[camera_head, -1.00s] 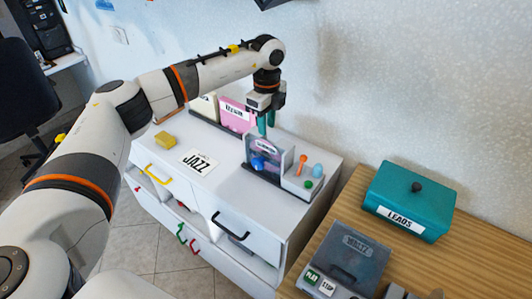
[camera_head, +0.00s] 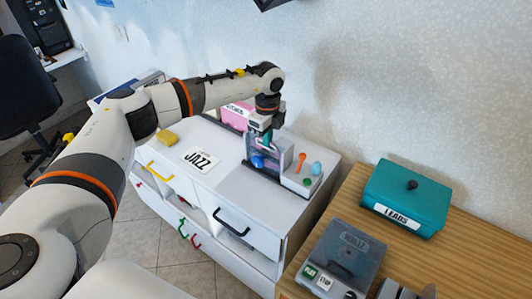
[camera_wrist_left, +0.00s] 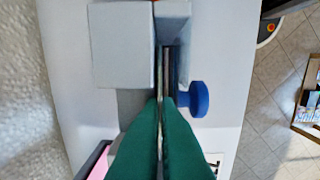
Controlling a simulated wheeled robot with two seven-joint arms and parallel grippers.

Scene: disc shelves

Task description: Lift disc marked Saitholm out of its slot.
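The small disc rack (camera_head: 275,173) stands on the white cabinet, with a clear-looking upright holder at its back. A thin disc edge (camera_wrist_left: 164,70) shows upright between grey blocks in the left wrist view; I cannot read a name on it. My left gripper (camera_head: 266,139) points down into the holder from above. In the left wrist view its two green fingers (camera_wrist_left: 161,103) lie close together, one on each side of the thin edge. Whether they press on it cannot be told. A blue knob (camera_wrist_left: 198,99) sits just beside the fingers. My right gripper is not clearly seen.
The JAZZ label (camera_head: 199,160), a yellow block (camera_head: 166,137) and a pink labelled box (camera_head: 237,114) are on the cabinet (camera_head: 221,184). An orange stick (camera_head: 300,162) stands right of the holder. A wooden table holds a teal LEADS box (camera_head: 406,196) and a grey player (camera_head: 341,258).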

